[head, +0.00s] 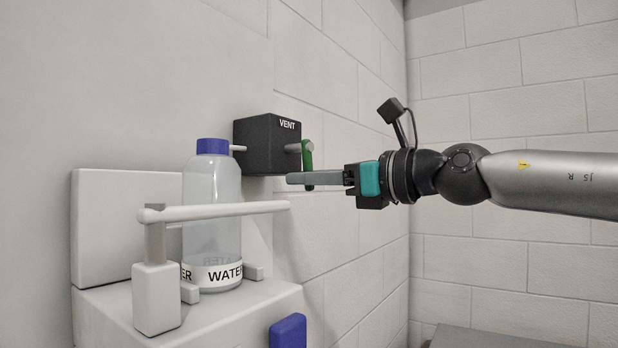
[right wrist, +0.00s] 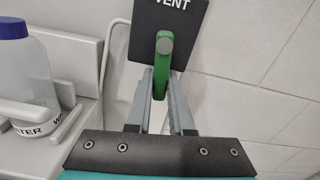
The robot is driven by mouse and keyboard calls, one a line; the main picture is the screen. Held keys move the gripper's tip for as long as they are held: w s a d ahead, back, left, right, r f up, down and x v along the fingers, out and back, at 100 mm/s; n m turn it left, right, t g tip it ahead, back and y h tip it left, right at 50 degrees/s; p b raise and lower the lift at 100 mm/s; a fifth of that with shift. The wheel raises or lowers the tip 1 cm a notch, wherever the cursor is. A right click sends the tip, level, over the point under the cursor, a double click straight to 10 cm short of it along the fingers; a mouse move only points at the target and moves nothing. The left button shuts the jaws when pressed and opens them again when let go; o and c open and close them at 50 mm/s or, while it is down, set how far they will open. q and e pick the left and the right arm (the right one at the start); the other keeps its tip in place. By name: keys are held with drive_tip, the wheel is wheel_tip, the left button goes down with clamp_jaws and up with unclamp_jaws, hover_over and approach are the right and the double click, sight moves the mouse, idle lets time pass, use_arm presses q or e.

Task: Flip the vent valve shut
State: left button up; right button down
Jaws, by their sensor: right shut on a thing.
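The vent box (head: 268,145) is a dark block marked VENT on the wall. It also shows at the top of the right wrist view (right wrist: 172,22). The green valve handle (head: 307,157) hangs down from a short pin on the box's right side. In the right wrist view the green handle (right wrist: 162,68) runs down between my fingers. My right gripper (head: 299,179) comes in from the right, its grey fingers level and shut on the handle's lower part. The fingers hide part of the handle. My left gripper is not in view.
A clear bottle (head: 212,225) labelled WATER with a blue cap stands on a white ledge at left. A white horizontal bar (head: 215,211) crosses in front of it, below my gripper. A blue block (head: 288,331) sits low in front.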

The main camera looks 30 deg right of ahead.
drive_tip(key=shift+s+a+f+m+b, duration=0.1)
drive_tip(key=shift+a+f+m+b, duration=0.05)
drive_tip(key=shift+m+b, duration=0.4)
drive_tip(key=shift+a+m, duration=0.15)
drive_tip(key=shift+m, duration=0.2)
drive_tip(key=c, duration=0.8)
unclamp_jaws()
drive_tip(key=shift+s, duration=0.1)
